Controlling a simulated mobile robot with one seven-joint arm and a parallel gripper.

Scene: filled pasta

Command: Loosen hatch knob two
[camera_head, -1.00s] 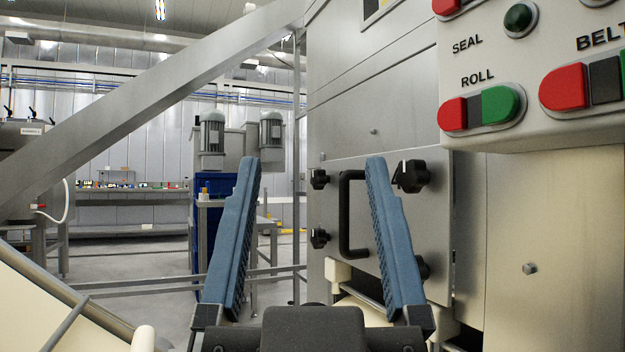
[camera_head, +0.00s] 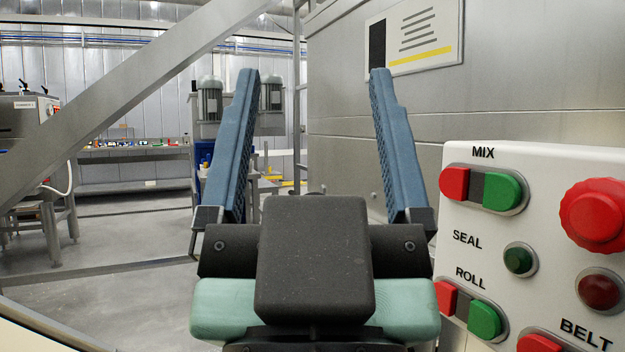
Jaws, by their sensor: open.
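My gripper (camera_head: 313,75) is in the middle of the picture, its two long blue fingers wide apart with nothing between them. The fingers point away from me, beside the grey metal side of the machine (camera_head: 350,135). The hatch and its black knobs do not show now. My gripper and the control panel cover the lower part of the machine, so I cannot tell where knob two is from this picture.
A white control panel (camera_head: 545,205) with red and green buttons stands close at lower right. A sign (camera_head: 425,35) is on the machine above it. A slanted metal beam (camera_head: 130,90) crosses the upper left. Open floor (camera_head: 125,240) shows at left.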

